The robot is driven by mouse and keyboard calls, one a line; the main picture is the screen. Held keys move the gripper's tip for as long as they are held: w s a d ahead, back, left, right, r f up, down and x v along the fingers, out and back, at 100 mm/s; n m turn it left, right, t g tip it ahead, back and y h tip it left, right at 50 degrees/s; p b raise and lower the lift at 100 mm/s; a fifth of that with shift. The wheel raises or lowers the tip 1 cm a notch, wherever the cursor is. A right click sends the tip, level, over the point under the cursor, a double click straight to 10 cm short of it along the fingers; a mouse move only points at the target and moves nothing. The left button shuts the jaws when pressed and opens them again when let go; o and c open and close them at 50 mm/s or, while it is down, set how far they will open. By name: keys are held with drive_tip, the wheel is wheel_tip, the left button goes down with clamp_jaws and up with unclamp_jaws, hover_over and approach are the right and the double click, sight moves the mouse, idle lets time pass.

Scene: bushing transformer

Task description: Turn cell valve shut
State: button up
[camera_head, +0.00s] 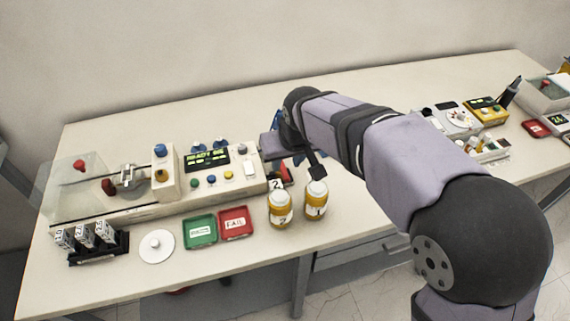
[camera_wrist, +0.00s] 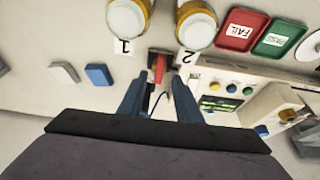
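My gripper (camera_wrist: 161,80) is open in the wrist view, its two blue fingers apart. A small red part on a dark base (camera_wrist: 159,67) shows between the fingertips, with gaps on both sides; in the head view this red part (camera_head: 287,173) is partly behind my gripper, at the right end of the bench instrument (camera_head: 215,190). I cannot tell whether it is the cell valve; no valve label is readable. The instrument has a lit green display (camera_head: 207,157), coloured buttons and blue knobs.
Two amber bottles (camera_head: 280,209) (camera_head: 316,200) marked 2 and 1 stand close in front of my gripper. Green (camera_head: 200,245) and red (camera_head: 236,237) trays lie left of them. My arm hides the table's middle right. More instruments (camera_head: 485,110) stand at the far right.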

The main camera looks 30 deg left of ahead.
sight(284, 170)
drive_tip(key=shift+p+x, duration=0.45)
drive_tip(key=shift+x, duration=1.65)
clamp_jaws()
